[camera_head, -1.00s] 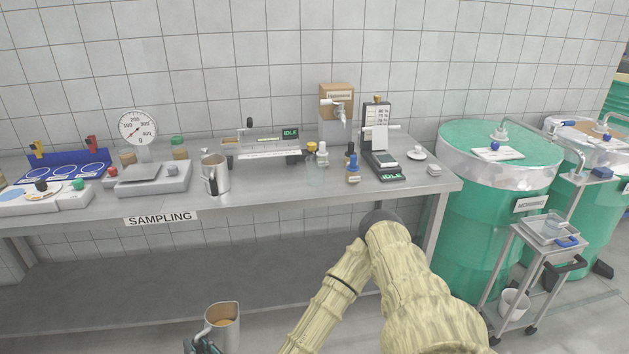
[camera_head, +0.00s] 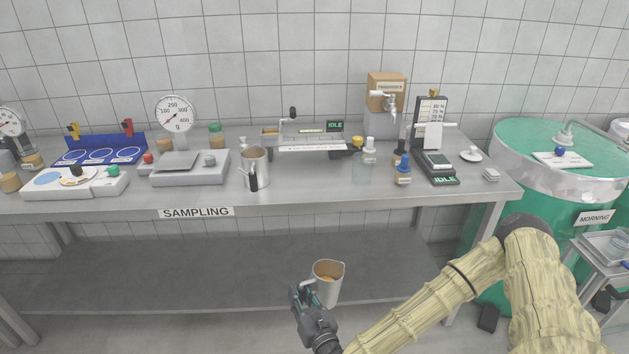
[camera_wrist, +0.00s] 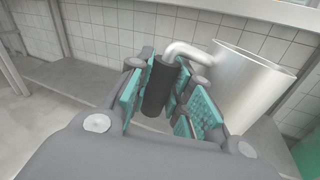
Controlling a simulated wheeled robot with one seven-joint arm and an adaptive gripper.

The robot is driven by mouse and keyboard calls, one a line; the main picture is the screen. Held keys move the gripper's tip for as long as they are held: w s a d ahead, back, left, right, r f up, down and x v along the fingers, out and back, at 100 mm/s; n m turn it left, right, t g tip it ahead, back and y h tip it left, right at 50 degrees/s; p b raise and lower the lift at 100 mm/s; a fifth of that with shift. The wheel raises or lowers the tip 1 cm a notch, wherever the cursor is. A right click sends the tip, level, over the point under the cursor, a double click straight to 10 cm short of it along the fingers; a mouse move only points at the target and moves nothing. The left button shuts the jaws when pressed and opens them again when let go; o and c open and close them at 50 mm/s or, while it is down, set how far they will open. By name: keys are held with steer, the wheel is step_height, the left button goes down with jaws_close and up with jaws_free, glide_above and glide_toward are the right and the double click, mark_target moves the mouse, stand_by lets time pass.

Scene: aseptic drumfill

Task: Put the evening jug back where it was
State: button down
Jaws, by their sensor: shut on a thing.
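My gripper (camera_head: 303,297) is shut on the black handle of a steel jug (camera_head: 328,284) and holds it in front of the bench, below the height of the bench top. The jug is roughly upright and has amber-brown liquid in it. In the wrist view the dark handle grip (camera_wrist: 159,88) lies between the teal finger pads, and the jug's steel body (camera_wrist: 243,85) is to the right. A second steel jug (camera_head: 257,165) with a dark handle stands on the bench top beside the scale. I cannot read on either jug which one is the evening jug.
The bench (camera_head: 330,191) carries a dial scale (camera_head: 190,167), a blue rack (camera_head: 100,150), several bottles, a boxed tap (camera_head: 386,95) and a small instrument (camera_head: 432,150). A lower shelf (camera_head: 200,270) is bare. A green drum (camera_head: 530,150) marked MORNING stands at the right.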

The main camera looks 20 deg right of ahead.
steer(key=w+d+r+n+y, duration=0.1)
steer(key=w+d+r+n, duration=0.15)
steer(key=w+r, duration=0.4)
steer(key=w+d+r+n+y, duration=0.1)
steer(key=w+d+r+y, duration=0.2)
steer(key=r, duration=0.6)
steer(key=w+d+r+n, duration=0.1)
steer(key=w+d+r, duration=0.35)
steer(key=r, duration=0.25)
steer(key=shift+w+a+f+p, duration=0.3)
steer(key=shift+w+f, duration=0.45)
steer(key=shift+w, duration=2.05)
steer(key=shift+w+a+f+p, duration=0.15)
steer(key=shift+w+f+p, duration=0.45)
steer(key=shift+w, duration=2.25)
steer(key=shift+w+a+f+p, duration=0.2)
steer(key=shift+w+f, duration=0.75)
steer(key=shift+w, duration=1.85)
steer(key=shift+f, duration=0.15)
steer(key=c, duration=1.3)
jaws_free()
